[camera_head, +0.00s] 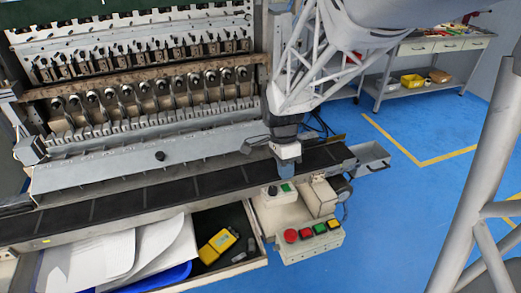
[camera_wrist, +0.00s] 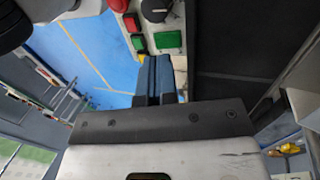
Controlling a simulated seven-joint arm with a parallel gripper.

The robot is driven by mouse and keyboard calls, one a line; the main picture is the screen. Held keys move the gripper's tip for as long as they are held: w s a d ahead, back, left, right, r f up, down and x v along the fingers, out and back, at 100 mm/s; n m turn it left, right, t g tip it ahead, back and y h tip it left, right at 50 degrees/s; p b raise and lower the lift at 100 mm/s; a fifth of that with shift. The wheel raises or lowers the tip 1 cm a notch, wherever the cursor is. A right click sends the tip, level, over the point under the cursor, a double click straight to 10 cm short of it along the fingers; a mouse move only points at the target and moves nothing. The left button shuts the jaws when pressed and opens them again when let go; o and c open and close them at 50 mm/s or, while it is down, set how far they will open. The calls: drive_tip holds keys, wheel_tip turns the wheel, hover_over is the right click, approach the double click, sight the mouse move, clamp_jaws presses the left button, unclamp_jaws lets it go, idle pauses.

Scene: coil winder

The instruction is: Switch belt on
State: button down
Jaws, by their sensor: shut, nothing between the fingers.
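The belt (camera_head: 150,195) is a dark strip running along the front of the winder. At its right end stands a pale control box (camera_head: 277,200) with a black knob (camera_head: 272,190) and a green switch (camera_head: 286,187). My gripper (camera_head: 285,173) is shut and empty, pointing down just above the green switch. In the wrist view the blue-grey fingertips (camera_wrist: 156,60) lie together, just below the green switch (camera_wrist: 168,40) in the picture. The black knob (camera_wrist: 155,10) shows beyond it. I cannot tell whether the fingertips touch the switch.
A button panel (camera_head: 312,246) in front carries a red mushroom button (camera_head: 290,236) and red, green and yellow buttons. An open drawer (camera_head: 225,262) below the belt holds papers and a yellow device (camera_head: 217,245). Blue floor (camera_head: 400,215) is free at right.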

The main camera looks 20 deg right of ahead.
sight(284, 186)
drive_tip(key=shift+r, duration=1.85)
drive_tip(key=s+a+r+n+t, duration=0.3)
drive_tip(key=s+r+n, duration=0.2)
drive_tip(key=s+n, duration=0.2)
drive_tip(key=s+a+r+n+t, duration=0.3)
drive_tip(key=s+r+n, duration=0.2)
drive_tip(key=n, duration=0.5)
drive_tip(key=s, duration=0.2)
drive_tip(key=shift+s+a+r+n, duration=0.15)
drive_tip(key=shift+s+a+n, duration=0.15)
drive_tip(key=shift+s+n, duration=0.1)
